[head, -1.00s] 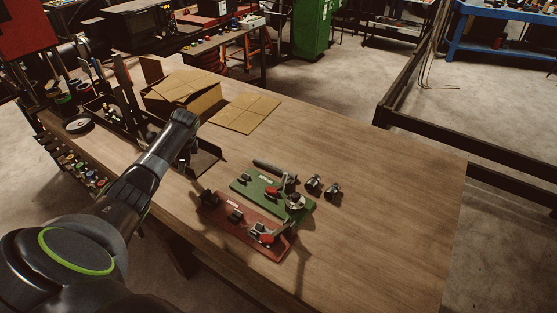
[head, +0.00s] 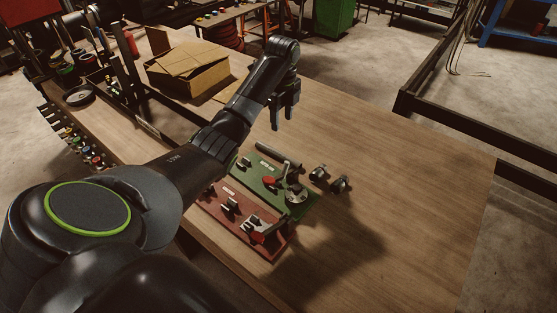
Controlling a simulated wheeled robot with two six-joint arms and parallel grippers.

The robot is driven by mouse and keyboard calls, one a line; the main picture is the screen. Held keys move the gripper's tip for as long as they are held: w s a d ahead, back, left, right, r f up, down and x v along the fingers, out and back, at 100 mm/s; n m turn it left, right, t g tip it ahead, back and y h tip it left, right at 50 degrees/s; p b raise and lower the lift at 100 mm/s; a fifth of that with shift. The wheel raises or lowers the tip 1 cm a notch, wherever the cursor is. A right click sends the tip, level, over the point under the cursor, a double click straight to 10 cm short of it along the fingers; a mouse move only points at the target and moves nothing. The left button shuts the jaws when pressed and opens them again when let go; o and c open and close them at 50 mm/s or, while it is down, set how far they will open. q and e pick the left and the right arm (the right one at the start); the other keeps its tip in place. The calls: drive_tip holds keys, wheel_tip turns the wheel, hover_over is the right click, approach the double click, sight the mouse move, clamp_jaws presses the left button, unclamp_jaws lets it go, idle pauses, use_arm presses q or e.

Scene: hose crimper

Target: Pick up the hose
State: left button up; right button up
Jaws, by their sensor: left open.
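A short dark cylinder that looks like the hose (head: 277,155) lies at the far edge of the green fixture (head: 298,208). My left gripper (head: 284,119) is open and empty, fingers pointing down, above the table and beyond the hose in the picture. It is apart from the hose. The red fixture (head: 273,247) sits in front of the green one, and my left arm covers part of its left side. Two small metal fittings (head: 318,172) (head: 340,184) stand on the table to the right of the hose. My right gripper is not in view.
A tool rack and small jars line the left edge. The right side of the table is clear. A dark metal rail (head: 460,120) runs beyond the table.

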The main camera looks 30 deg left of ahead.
sight(278, 152)
use_arm(q)
wheel_tip(278, 152, down, 7)
drive_tip(key=b, duration=0.5)
drive_tip(key=shift+f, duration=0.1)
drive_tip(key=shift+a+f, duration=0.1)
drive_tip(key=shift+f, duration=0.3)
drive_tip(key=f, duration=0.1)
drive_tip(key=f+p, duration=0.1)
drive_tip(key=f, duration=0.2)
drive_tip(key=shift+s+a+p, duration=0.35)
drive_tip(key=shift+p, duration=0.05)
drive_tip(key=shift+f, duration=0.65)
clamp_jaws()
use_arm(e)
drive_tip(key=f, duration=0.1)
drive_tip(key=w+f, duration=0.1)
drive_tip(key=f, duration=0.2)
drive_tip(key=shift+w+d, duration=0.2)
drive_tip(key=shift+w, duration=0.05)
